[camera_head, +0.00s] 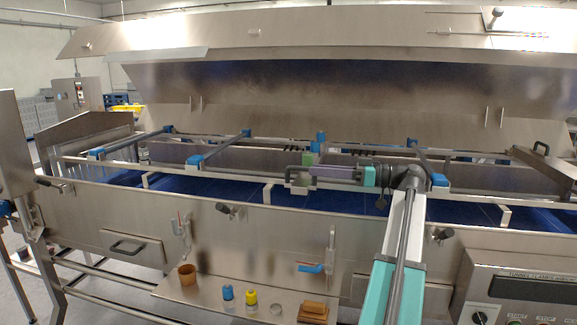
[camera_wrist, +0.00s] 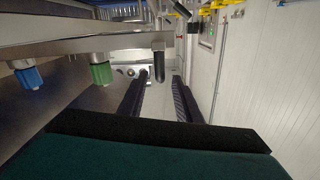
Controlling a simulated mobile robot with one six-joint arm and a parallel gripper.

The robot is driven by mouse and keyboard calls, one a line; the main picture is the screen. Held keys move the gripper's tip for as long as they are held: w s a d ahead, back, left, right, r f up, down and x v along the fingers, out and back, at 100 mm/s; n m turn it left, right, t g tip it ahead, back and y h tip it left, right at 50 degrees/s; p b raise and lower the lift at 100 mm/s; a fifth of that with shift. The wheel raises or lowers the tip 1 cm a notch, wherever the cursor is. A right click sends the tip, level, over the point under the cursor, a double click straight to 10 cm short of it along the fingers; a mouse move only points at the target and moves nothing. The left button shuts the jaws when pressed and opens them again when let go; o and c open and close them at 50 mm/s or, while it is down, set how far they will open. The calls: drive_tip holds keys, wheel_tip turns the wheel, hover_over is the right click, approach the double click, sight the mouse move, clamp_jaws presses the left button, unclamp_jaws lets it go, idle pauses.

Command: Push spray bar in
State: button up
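The spray bars lie across the tunnel's two long rails. One dark bar (camera_head: 222,147) with blue ends is left of centre, and another (camera_head: 135,143) is further left. Near the centre a green fitting (camera_head: 308,159) sits beside my gripper (camera_head: 292,172), with a blue fitting (camera_head: 320,138) behind it. My gripper lies over the front rail and points left. In the wrist view its two dark fingers (camera_wrist: 161,98) stand apart with no object visible between them. A green fitting (camera_wrist: 101,71) and a blue one (camera_wrist: 29,76) show to their left. Which bar the green fitting belongs to is unclear.
The raised hood (camera_head: 330,95) stands behind the blue belt (camera_head: 235,190). The front rail (camera_head: 245,180) runs under my arm. A shelf (camera_head: 205,290) below carries a brown cup (camera_head: 187,275), small blue and yellow bottles and a brown block (camera_head: 314,312). A control panel (camera_head: 520,295) is at lower right.

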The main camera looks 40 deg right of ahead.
sight(292, 167)
drive_tip(key=p+x, duration=0.2)
drive_tip(key=x, duration=0.6)
drive_tip(key=shift+a+p, duration=0.15)
drive_tip(key=shift+p, duration=0.25)
drive_tip(key=shift+x, duration=0.75)
clamp_jaws()
